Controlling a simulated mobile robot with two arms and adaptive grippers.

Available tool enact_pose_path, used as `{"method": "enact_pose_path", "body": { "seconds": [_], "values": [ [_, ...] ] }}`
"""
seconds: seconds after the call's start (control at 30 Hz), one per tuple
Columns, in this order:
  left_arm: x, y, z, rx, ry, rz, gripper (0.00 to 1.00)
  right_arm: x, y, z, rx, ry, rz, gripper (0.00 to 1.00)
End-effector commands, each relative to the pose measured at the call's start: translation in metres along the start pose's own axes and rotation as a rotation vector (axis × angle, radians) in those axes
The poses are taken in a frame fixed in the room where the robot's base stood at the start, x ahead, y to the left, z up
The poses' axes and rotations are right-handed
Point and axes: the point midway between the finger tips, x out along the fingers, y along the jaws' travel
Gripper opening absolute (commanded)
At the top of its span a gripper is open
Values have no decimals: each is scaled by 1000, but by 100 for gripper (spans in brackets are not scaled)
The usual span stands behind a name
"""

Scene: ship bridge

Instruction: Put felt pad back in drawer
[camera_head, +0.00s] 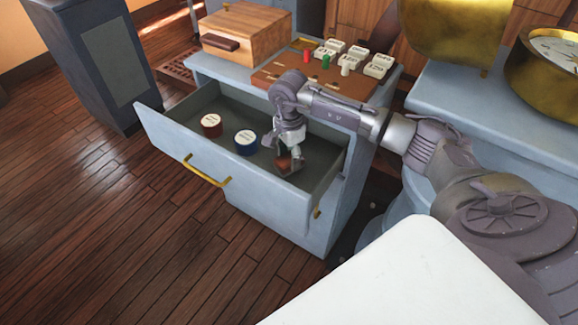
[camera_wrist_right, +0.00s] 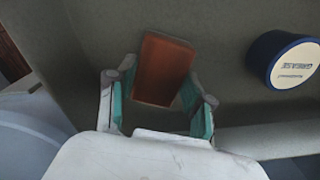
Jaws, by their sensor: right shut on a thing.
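The felt pad is a small orange-brown block (camera_head: 284,163), low inside the open drawer (camera_head: 228,171). My right gripper (camera_head: 290,162) reaches down into the drawer's right end and is shut on the pad. In the right wrist view the pad (camera_wrist_right: 163,69) shows between the teal-lined fingers (camera_wrist_right: 160,108), slightly tilted, with the drawer floor behind it. I cannot tell whether the pad touches the floor. My left gripper is not in view.
A red-brown tin (camera_head: 211,124) and a blue tin (camera_head: 246,142) stand in the drawer, left of my gripper. The blue tin's label reads "GREASE" in the right wrist view (camera_wrist_right: 285,60). A wooden box (camera_head: 246,38) and a brown board (camera_head: 315,78) with small pieces sit on the cabinet top.

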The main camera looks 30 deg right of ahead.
Motion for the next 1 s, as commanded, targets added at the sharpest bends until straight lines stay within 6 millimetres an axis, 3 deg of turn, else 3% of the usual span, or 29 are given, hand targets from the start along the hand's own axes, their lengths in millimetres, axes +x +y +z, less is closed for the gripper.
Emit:
{"method": "enact_pose_path", "body": {
  "seconds": [0.03, 0.13, 0.53, 0.57, 0.7, 1.0],
  "values": [
    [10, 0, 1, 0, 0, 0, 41, 14, 1, 1, 0, -1, 2, 19],
    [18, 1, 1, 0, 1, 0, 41, 26, 0, 1, 0, -1, 0, 19],
    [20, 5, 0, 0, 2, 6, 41, 30, 0, 0, -1, 0, 0, 19],
    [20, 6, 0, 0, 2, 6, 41, 30, 0, 0, -1, 0, 0, 53],
    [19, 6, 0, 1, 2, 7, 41, 29, 0, 0, -1, 0, 1, 76],
    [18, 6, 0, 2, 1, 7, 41, 28, 0, 0, -2, 0, 1, 76]
  ]
}}
